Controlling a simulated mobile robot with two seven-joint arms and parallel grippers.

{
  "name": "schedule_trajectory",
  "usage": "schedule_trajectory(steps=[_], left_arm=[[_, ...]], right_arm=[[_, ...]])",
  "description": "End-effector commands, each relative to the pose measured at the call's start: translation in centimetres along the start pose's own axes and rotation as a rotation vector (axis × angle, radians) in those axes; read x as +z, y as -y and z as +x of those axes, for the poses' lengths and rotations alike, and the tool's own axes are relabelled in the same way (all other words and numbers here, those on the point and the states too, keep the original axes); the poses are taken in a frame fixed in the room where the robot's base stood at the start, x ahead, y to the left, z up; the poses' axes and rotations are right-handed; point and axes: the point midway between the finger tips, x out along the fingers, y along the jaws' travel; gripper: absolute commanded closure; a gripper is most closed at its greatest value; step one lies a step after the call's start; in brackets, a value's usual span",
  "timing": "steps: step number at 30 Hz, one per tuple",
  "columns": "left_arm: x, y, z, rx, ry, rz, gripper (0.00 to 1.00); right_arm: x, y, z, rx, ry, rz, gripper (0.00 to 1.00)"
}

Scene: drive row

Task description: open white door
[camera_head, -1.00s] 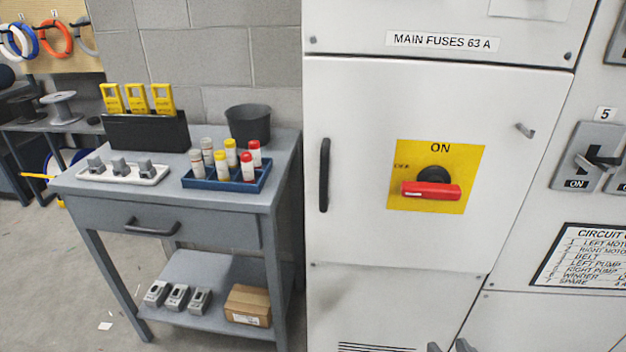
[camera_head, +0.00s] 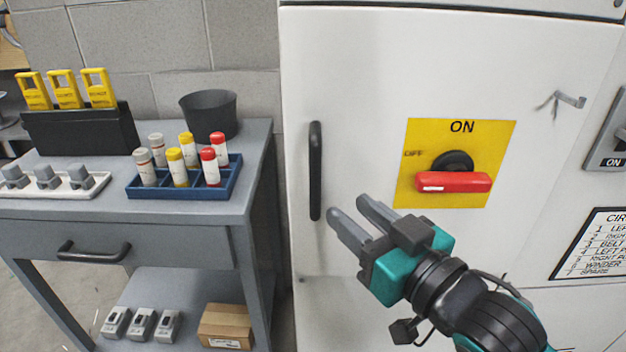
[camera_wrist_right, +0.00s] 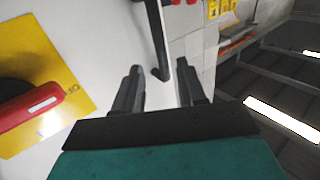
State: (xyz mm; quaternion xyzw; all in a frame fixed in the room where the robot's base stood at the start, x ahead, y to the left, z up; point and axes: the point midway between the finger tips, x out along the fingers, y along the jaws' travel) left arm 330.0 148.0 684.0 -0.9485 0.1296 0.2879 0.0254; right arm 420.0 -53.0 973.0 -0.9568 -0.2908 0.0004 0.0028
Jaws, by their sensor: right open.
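The white door (camera_head: 360,90) is shut on the cabinet. Its black vertical handle (camera_head: 315,170) is at the door's left side. A yellow plate (camera_head: 485,140) with a red rotary switch handle (camera_head: 453,182) is on the door; the red handle lies level, under the word ON. My right gripper (camera_head: 350,206) is open and empty, just right of the handle's lower end. In the right wrist view the handle (camera_wrist_right: 157,40) shows ahead of the two fingers (camera_wrist_right: 157,85), its end between their lines, apart from them. My left gripper is not in view.
A grey cart (camera_head: 258,180) stands left of the cabinet, with a blue tray (camera_head: 135,188) of capped tubes, a dark cup (camera_head: 209,115) and yellow tags (camera_head: 62,88) on top. A small grey latch (camera_head: 570,99) is at the door's upper right.

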Motion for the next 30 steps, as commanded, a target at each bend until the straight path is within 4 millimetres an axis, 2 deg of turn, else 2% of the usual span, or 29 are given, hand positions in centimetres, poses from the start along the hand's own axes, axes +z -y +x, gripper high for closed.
schedule_trajectory(steps=[9, 15, 20, 28, 30], left_arm=[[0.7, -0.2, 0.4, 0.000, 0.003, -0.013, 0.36], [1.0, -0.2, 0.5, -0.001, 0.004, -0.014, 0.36], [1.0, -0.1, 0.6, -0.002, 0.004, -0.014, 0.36], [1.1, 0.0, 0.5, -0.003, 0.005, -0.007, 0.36], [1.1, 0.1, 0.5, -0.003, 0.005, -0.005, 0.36]], right_arm=[[0.1, 0.0, 6.4, 0.001, -0.001, -0.001, 0.60], [0.1, 0.0, 8.9, 0.000, 0.000, -0.001, 0.60], [0.0, 0.0, 9.7, 0.000, 0.000, -0.001, 0.60], [0.0, 0.0, 9.7, 0.000, 0.000, -0.001, 0.60], [0.1, 0.0, 9.7, 0.000, 0.000, -0.001, 0.66]])
